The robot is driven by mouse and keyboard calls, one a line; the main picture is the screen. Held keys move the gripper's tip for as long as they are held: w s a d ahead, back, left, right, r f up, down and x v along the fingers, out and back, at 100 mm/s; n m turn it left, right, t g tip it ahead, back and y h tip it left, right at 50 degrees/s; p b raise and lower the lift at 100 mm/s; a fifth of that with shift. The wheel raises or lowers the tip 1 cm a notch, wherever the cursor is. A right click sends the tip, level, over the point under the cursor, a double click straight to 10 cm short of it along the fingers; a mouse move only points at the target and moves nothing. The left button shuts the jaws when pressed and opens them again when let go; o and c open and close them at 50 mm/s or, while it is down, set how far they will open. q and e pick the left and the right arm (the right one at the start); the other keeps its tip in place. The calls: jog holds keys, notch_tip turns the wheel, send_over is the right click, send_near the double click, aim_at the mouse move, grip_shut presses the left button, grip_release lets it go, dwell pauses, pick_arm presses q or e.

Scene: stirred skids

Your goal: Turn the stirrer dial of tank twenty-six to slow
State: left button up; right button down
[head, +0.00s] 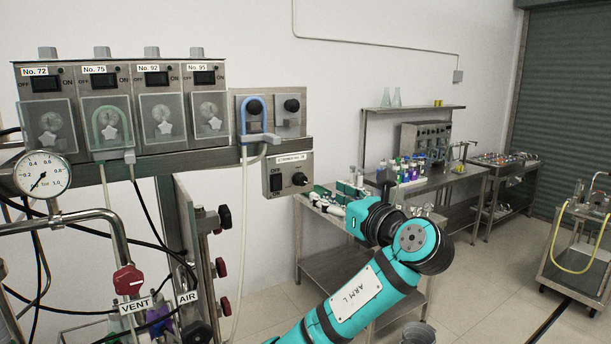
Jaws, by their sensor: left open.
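The stirrer box (288,174) is a small grey metal box under the end of the rail. Its small label seems to read stirrer No. 26. It has a black OFF/ON switch (276,182) on the left and a round black dial (299,179) on the right. The dial's pointer setting is too small to read. My left arm, teal and marked ARM L, rises from the bottom.
Pump heads No. 72, 75, 92 and 95 (123,105) hang at upper left. A blue-looped clamp (255,117) sits above the stirrer box. A pressure gauge (42,174) and a red vent valve (128,280) are at left. A bench with bottles (405,172) stands behind my arm.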

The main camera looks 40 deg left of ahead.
aim_at(303, 182)
pick_arm(q)
jog(key=p+x, duration=0.3)
jog(key=x, duration=0.6)
jog(key=shift+a, duration=0.15)
jog(key=shift+w+a, duration=0.15)
jog(key=shift+a, duration=0.2)
jog(key=shift+f, duration=0.1)
grip_shut()
pick_arm(e)
jog(key=r, duration=0.2)
jog(key=s+r, duration=0.1)
jog(key=shift+a+r, duration=0.15)
jog(key=shift+r, duration=0.2)
